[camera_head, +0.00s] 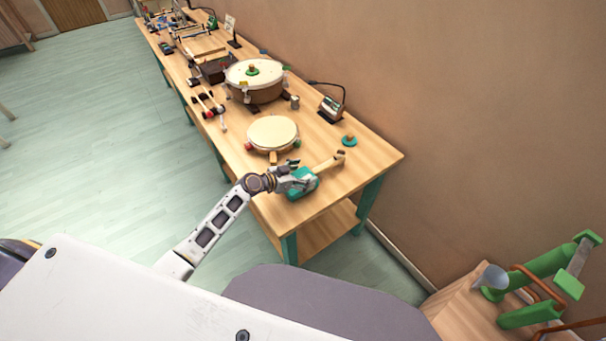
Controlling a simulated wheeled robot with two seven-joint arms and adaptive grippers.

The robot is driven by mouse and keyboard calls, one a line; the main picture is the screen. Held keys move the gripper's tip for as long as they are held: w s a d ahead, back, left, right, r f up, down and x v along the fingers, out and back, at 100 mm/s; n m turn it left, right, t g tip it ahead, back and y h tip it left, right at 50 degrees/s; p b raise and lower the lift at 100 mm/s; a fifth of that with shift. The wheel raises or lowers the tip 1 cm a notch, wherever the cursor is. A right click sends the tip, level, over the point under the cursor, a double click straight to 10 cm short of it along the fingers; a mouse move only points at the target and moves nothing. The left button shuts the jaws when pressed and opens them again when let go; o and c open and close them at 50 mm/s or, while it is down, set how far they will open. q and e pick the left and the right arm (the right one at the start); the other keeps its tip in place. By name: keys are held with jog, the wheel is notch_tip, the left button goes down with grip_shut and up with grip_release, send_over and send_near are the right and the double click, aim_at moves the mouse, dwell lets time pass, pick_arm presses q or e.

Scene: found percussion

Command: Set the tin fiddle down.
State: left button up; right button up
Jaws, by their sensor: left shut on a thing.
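The tin fiddle (304,183) has a teal body and a pale wooden neck that points up and to the right. It is at the near end of the long wooden workbench (375,157). My left gripper (290,178) is shut on the tin fiddle at its body, from the left side. The fingers hide part of the body. I cannot tell whether the fiddle touches the bench top. My right gripper is not in view.
A round cream drum (272,133) lies just beyond the fiddle, with a larger drum (254,82) behind it. A small teal disc with a knob (349,141) sits near the wall side. Bare bench shows at the near right corner. A green device (540,270) stands at lower right.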

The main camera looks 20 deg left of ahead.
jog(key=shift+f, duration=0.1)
pick_arm(q)
jog(key=o, duration=0.8)
jog(key=shift+f, duration=0.1)
jog(key=shift+o, duration=1.5)
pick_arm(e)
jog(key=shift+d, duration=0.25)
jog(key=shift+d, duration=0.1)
